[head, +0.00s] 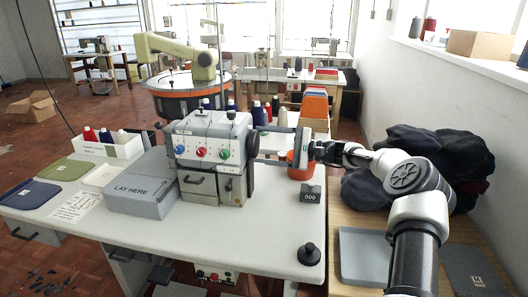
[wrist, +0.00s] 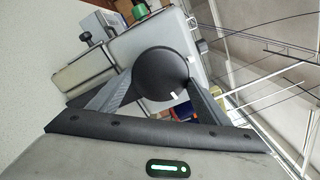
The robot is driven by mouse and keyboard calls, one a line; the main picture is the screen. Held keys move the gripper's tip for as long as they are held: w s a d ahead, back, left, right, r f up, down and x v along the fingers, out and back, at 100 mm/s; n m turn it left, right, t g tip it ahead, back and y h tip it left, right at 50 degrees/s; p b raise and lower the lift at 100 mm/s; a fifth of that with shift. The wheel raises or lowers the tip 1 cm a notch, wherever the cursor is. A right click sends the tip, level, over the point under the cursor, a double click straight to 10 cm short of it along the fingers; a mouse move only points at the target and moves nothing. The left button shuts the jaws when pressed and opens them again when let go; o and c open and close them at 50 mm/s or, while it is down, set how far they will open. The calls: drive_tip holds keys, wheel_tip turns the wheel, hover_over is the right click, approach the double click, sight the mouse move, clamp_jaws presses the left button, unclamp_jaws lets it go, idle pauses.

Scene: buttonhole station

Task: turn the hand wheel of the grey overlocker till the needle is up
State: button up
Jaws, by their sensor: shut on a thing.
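The grey overlocker (head: 205,130) stands on the white table, with blue, red and green dials on its front. Its black hand wheel (head: 252,147) is on the right side of the machine. In the wrist view the hand wheel (wrist: 162,70) shows as a dark round disc with a small white mark low on its face. My gripper (head: 262,130) reaches in from the right. In the wrist view its fingers (wrist: 162,86) lie on either side of the wheel, shut on it. I cannot make out the needle in either view.
A grey box marked LAY HERE (head: 142,187) stands left of the machine. A small black counter reading 000 (head: 311,194) and a black knob (head: 309,254) are on the table's right. Thread cones (head: 273,107) stand behind. Dark cloth (head: 425,150) is heaped at the right wall.

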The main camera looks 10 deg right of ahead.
drive_tip(key=n+b, duration=0.1)
drive_tip(key=n, duration=0.2)
drive_tip(key=shift+n+b, duration=0.4)
drive_tip(key=n, duration=0.3)
drive_tip(key=shift+r+n, duration=0.1)
drive_tip(key=shift+n, duration=0.2)
drive_tip(key=n, duration=0.4)
drive_tip(key=shift+r+b, duration=0.1)
drive_tip(key=shift+b, duration=0.2)
drive_tip(key=shift+r+n, duration=0.1)
drive_tip(key=shift+n, duration=2.4)
drive_tip(key=o, duration=1.1)
